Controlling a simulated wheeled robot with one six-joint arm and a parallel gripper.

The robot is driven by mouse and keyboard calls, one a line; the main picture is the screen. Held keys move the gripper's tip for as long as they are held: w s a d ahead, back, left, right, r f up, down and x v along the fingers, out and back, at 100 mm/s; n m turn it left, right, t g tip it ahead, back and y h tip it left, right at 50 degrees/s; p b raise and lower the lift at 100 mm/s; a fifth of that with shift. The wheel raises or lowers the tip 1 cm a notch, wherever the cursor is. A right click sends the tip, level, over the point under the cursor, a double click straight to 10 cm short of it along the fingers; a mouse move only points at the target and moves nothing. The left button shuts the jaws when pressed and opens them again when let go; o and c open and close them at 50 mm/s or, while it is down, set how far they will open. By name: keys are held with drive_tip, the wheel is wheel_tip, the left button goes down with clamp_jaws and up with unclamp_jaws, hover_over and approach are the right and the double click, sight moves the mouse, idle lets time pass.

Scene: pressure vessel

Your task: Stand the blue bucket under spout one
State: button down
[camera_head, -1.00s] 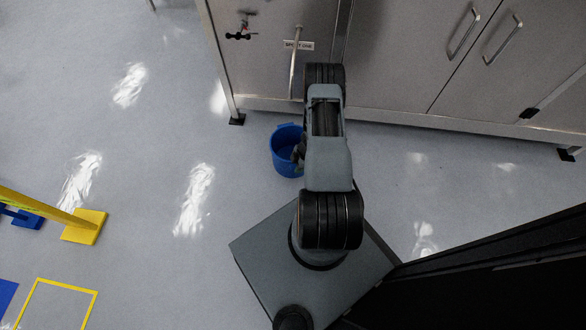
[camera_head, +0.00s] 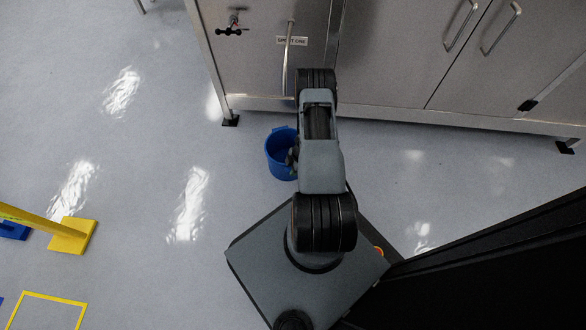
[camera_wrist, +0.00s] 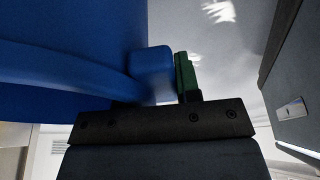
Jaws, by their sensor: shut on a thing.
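The blue bucket (camera_head: 276,165) is in the head view, left of my arm and in front of the steel cabinet's lower edge. It looks upright; I cannot tell whether it touches the floor. My gripper (camera_wrist: 178,88) is shut on the bucket's rim tab (camera_wrist: 152,68) in the wrist view. One green fingertip shows beside the tab; the other is hidden behind the blue. In the head view my arm hides most of the gripper. The label for spout one (camera_head: 291,41) is on the cabinet front, with a pale upright pipe (camera_head: 287,70) crossing it, beyond the bucket.
The steel cabinet (camera_head: 400,60) spans the top, with a foot (camera_head: 230,120) left of the bucket. A black-handled valve (camera_head: 231,30) sits left of the label. A yellow stand (camera_head: 73,236) and a yellow floor outline (camera_head: 50,296) lie at left. Floor between is clear.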

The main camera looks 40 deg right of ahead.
drive_tip(key=c, duration=0.8)
unclamp_jaws()
drive_tip(key=p+v, duration=0.6)
drive_tip(key=v, duration=0.6)
drive_tip(key=shift+r, duration=0.1)
